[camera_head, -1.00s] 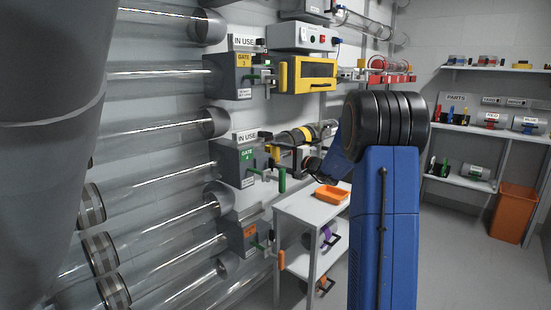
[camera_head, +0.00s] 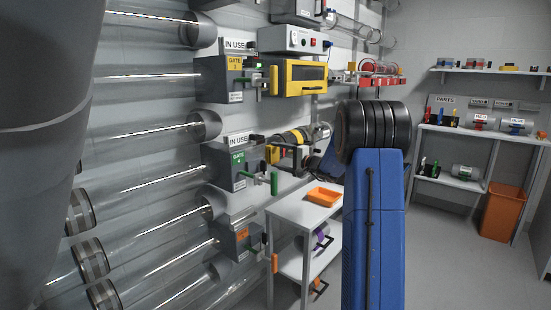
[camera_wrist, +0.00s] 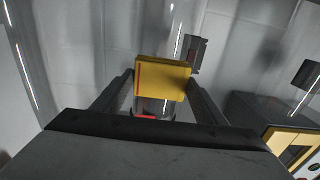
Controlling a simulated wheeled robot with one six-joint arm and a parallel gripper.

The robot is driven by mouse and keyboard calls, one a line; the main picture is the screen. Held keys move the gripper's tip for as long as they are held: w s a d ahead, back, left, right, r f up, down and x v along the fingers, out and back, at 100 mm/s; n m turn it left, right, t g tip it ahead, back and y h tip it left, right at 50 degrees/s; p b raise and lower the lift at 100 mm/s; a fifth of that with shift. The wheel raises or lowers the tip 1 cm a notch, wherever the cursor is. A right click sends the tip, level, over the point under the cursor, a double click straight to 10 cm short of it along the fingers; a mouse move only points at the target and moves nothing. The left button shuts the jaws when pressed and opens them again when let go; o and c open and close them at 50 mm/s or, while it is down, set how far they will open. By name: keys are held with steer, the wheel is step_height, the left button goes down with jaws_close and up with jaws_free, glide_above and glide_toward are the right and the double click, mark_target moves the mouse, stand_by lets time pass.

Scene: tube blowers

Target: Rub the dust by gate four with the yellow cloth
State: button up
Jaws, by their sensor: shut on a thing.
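The gate four box (camera_head: 232,168) is grey with a green label and a green handle (camera_head: 274,183), under an IN USE sign, in the middle of the head view. My gripper (camera_wrist: 160,82) is shut on the yellow cloth (camera_wrist: 162,78), which looks like a small yellow block between the fingers in the wrist view. In the head view a small yellow patch (camera_head: 272,154), seemingly the cloth, shows just right of the gate four box. Contact with anything cannot be told. I cannot make out the dust in either view.
The yellow-framed gate three unit (camera_head: 300,77) is above. A small table (camera_head: 290,215) with an orange tray (camera_head: 323,197) stands below right. Clear tubes (camera_head: 150,135) run along the wall at left. An orange bin (camera_head: 502,212) stands at far right; floor between is open.

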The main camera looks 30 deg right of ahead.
steer(key=shift+w+d, duration=0.35)
steer(key=shift+d, duration=0.5)
steer(key=shift+w+d, duration=0.3)
steer(key=shift+d, duration=0.5)
steer(key=shift+a, duration=0.1)
steer(key=shift+s+a, duration=0.45)
steer(key=shift+a, duration=0.65)
steer(key=shift+s+a, duration=0.45)
steer(key=shift+a, duration=0.6)
steer(key=shift+s+a, duration=0.45)
steer(key=shift+a, duration=0.65)
steer(key=shift+s+a, duration=0.25)
steer(key=shift+a, duration=0.6)
steer(key=shift+s+a, duration=0.25)
steer(key=shift+a, duration=0.55)
steer(key=shift+v, duration=2.95)
steer(key=shift+s, duration=0.1)
steer(key=v, duration=0.2)
steer(key=shift+s+d, duration=0.15)
steer(key=shift+s, duration=0.25)
